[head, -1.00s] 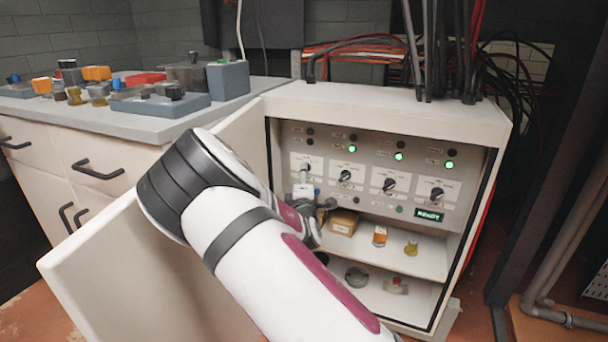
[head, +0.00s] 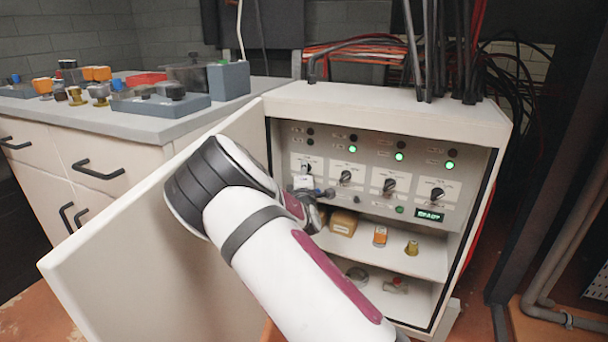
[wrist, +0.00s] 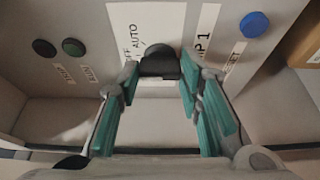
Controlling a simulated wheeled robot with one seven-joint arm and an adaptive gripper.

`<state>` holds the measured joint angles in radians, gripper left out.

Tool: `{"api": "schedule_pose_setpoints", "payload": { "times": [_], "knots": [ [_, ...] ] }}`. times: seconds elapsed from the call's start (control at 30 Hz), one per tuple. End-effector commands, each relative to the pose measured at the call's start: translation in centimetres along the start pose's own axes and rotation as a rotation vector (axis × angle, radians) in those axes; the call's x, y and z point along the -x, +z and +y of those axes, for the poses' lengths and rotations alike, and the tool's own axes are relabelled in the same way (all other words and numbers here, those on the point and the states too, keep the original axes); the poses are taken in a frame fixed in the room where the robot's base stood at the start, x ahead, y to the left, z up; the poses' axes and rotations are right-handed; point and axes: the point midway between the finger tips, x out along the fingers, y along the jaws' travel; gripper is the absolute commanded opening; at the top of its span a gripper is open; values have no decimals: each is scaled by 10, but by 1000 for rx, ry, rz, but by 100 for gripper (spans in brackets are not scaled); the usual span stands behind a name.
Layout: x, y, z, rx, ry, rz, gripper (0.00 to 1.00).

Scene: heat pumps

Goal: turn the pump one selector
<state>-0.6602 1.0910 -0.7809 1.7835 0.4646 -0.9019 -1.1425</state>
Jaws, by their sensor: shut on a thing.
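The pump one selector is a black knob (wrist: 160,58) on a white plate, with "OFF" and "AUTO" lettering and a strip ending in "P 1" beside it. The plate looks turned in the wrist view. My gripper (wrist: 160,75) has its teal-padded fingers on both sides of this knob and is shut on it. In the head view my gripper (head: 304,184) is at the leftmost selector (head: 306,168) of the panel row, partly covering it. The knob's exact pointing direction is hard to read.
Three more selectors stand to the right, one of them here (head: 345,177). A lit display (head: 430,215) is at lower right. The open cabinet door (head: 130,250) is left of my arm. A shelf below holds an orange part (head: 380,235) and a box (head: 343,222).

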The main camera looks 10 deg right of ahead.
Motion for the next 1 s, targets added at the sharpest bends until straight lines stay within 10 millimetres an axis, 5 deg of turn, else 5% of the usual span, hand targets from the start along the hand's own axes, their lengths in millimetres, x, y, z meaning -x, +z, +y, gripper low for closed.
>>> {"api": "schedule_pose_setpoints", "payload": {
  "times": [0.37,1.0],
  "knots": [
    [0,0,-2,-78,31,0,5],
    [-1,-1,-6,-544,225,0,5]
  ]
}}
